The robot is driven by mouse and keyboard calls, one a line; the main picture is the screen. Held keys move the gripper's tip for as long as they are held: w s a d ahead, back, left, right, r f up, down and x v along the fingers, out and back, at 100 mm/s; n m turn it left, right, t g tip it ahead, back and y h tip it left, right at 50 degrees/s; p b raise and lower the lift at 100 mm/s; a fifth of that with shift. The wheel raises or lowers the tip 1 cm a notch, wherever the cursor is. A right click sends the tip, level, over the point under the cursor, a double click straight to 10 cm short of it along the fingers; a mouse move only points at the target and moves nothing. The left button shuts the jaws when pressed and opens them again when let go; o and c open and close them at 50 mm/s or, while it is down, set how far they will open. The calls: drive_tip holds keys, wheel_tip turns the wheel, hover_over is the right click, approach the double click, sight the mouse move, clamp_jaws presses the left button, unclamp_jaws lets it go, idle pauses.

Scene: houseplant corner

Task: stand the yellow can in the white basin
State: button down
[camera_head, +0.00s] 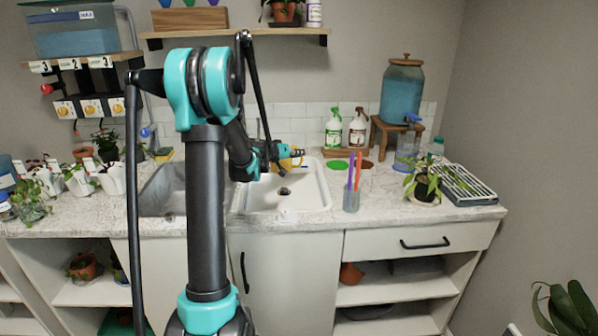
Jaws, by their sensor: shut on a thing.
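The white basin (312,199) is set into the counter in the middle, with a dark drain in its floor. My gripper (283,154) is over the back part of the basin and is shut on the yellow can (291,161). The can is small in the picture and partly hidden by my gripper. I cannot tell its tilt or whether it touches the basin.
A grey sink (161,190) lies left of the basin, partly behind my arm. A cup with coloured sticks (351,199) stands at the basin's right front. Spray bottles (333,130) stand behind it. A potted plant (424,186) and a rack (468,186) are farther right.

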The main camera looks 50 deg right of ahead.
drive_tip(key=shift+f, duration=3.6)
drive_tip(key=shift+f, duration=0.15)
drive_tip(key=c, duration=1.6)
unclamp_jaws()
drive_tip(key=shift+w+a+r, duration=0.1)
drive_tip(key=shift+a+r, duration=0.15)
drive_tip(key=shift+a, duration=0.05)
drive_tip(key=v, duration=1.1)
drive_tip(key=shift+a+r, duration=0.1)
drive_tip(key=shift+a, duration=0.15)
